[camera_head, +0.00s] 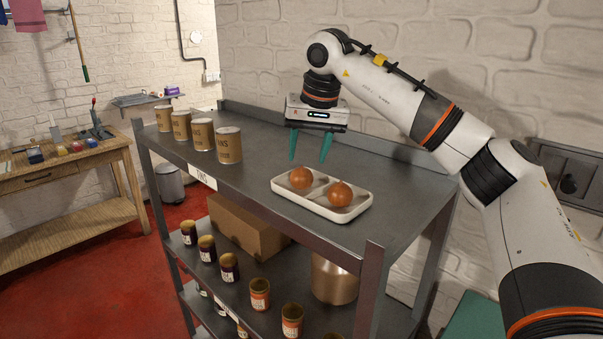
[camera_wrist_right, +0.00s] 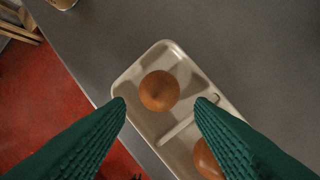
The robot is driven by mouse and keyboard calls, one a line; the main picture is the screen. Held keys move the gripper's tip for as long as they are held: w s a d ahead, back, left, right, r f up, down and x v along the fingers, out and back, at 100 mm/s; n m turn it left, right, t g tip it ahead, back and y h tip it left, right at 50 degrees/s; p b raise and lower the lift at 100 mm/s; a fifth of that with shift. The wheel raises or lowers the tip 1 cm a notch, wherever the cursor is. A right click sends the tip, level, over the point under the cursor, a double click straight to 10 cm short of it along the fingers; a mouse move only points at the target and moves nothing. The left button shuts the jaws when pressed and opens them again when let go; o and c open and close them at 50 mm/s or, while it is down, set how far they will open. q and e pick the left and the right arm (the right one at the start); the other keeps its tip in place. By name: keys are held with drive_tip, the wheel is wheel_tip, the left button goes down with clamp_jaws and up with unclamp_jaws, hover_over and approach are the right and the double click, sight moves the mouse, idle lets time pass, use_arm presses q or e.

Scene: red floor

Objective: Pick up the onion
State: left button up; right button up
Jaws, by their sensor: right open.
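Two round orange-brown onions sit in a white divided tray (camera_head: 316,202) on the shelf's top. The left onion (camera_head: 300,178) and the right onion (camera_head: 339,194) lie in separate compartments. My right gripper (camera_head: 308,160) is open and empty, with green fingers pointing down, above and behind the tray. In the right wrist view, one onion (camera_wrist_right: 159,91) shows whole between and beyond the fingers. The other onion (camera_wrist_right: 206,160) is partly hidden by the right-hand finger. The tray (camera_wrist_right: 168,45) lies below the fingers. My left gripper is out of view.
Several tan cans (camera_head: 228,145) stand at the left end of the metal shelf's top (camera_head: 262,170). Jars (camera_head: 259,294), a cardboard box (camera_head: 246,226) and a copper pot (camera_head: 334,280) are on the level below. A brick wall is behind. The top between cans and tray is clear.

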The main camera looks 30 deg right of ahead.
sight(304, 168)
drive_tip(key=shift+w+f, duration=0.2)
drive_tip(key=shift+f, duration=0.2)
drive_tip(key=p+x, duration=0.2)
drive_tip(key=x, duration=0.2)
drive_tip(key=shift+f, duration=0.15)
drive_tip(key=shift+w+a+f+p, duration=0.1)
drive_tip(key=shift+f+p, duration=0.25)
drive_tip(key=shift+w+f, duration=0.1)
drive_tip(key=shift+f, duration=0.05)
drive_tip(key=shift+c, duration=0.2)
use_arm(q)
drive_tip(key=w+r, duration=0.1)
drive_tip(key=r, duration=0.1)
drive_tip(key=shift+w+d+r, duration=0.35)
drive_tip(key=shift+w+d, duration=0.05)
use_arm(e)
drive_tip(key=c, duration=0.6)
